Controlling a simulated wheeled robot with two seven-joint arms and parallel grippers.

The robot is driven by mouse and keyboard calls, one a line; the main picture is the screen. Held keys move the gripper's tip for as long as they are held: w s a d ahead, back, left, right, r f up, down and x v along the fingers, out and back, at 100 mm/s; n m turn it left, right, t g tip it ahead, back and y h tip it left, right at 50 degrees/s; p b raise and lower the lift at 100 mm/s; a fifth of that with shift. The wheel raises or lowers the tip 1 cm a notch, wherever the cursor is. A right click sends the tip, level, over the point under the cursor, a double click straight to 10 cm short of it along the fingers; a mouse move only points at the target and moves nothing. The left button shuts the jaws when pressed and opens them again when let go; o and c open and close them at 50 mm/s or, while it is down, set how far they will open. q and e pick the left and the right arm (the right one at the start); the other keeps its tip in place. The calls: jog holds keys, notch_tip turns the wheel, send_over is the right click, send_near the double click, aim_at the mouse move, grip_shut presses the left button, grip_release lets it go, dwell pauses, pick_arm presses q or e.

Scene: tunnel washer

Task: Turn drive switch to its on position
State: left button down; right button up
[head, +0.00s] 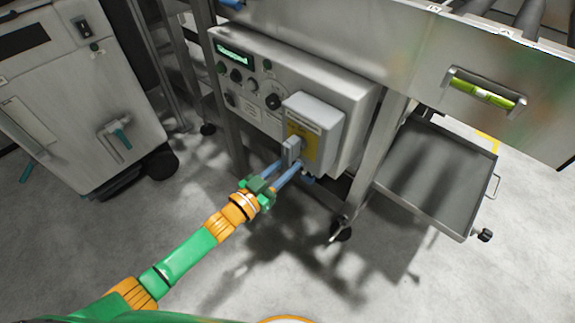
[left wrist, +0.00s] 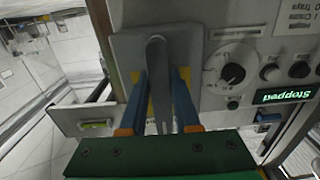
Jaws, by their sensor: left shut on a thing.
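The drive switch is a grey box (head: 325,112) with a yellow plate (head: 299,139) and a grey lever handle (head: 290,152), on the front of the control panel. In the left wrist view the handle (left wrist: 157,62) lies in line with the fingers over the yellow plate. My left gripper (head: 287,170) has its two blue fingers on either side of the handle and is shut on it; the fingers also show in the left wrist view (left wrist: 158,88). The switch's position marks are too small to read. My right gripper is not in view.
The control panel (head: 257,112) has several knobs and a green display (head: 235,55) reading "Stopped". A grey cabinet (head: 75,100) stands at left. A shallow metal tray (head: 407,205) and a frame leg with a caster (head: 341,231) are at right. Open floor lies in front.

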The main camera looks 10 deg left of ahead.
aim_at(285, 168)
pick_arm(q)
jog(key=c, duration=0.6)
grip_release()
jog(key=shift+c, duration=0.2)
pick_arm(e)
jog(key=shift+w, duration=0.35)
pick_arm(q)
jog(key=p+v, duration=0.1)
jog(key=v, duration=0.5)
jog(key=shift+a+r+p, duration=0.1)
jog(key=shift+p, duration=0.2)
jog(key=shift+s+a, duration=0.3)
jog(key=shift+s, duration=0.1)
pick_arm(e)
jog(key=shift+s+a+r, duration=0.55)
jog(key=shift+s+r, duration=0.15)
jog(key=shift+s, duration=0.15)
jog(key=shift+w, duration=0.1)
